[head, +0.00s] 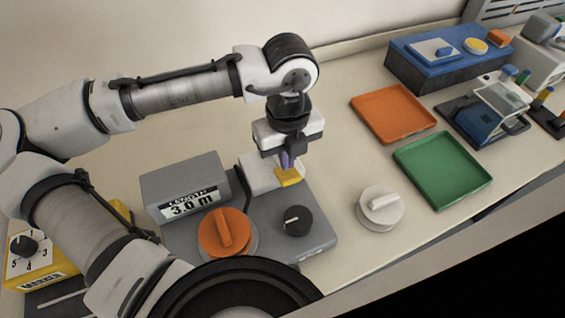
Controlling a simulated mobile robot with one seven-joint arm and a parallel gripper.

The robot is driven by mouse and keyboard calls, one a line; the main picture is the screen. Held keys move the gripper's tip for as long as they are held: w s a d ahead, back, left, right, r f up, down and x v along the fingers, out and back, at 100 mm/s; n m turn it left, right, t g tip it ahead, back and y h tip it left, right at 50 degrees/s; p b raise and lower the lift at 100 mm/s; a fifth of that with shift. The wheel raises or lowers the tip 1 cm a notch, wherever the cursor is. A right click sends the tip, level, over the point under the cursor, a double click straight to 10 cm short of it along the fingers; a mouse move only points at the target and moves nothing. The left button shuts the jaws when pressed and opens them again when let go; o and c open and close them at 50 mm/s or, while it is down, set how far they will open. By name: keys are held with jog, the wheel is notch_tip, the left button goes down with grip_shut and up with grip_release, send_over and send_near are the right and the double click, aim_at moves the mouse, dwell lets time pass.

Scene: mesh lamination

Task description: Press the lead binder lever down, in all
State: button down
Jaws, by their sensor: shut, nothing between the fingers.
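My gripper (286,161) points down over the grey machine (320,242) in the middle of the head view. Its purple fingers are together and empty. A small yellow piece (289,177) lies right below the fingertips, at the end of a pale block (257,172) on the machine; it may be the lead binder lever, but no label shows. The fingertips look at or just above it; I cannot tell whether they touch. The fingers hide part of the yellow piece and the block, so its tilt is unclear.
The machine carries a display (190,205) reading LENGTH 3.0 m, an orange knob (224,233) and a black knob (298,221). A white knob (381,208), a green tray (443,170) and an orange tray (393,113) stand to the right. Bare table lies between them.

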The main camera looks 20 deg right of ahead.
jog(key=shift+f+b, duration=1.8)
jog(key=shift+f, duration=1.05)
jog(key=shift+r, duration=0.1)
notch_tip(320, 180, up, 10)
jog(key=p, duration=0.9)
jog(key=shift+f, duration=0.2)
jog(key=shift+f, duration=0.1)
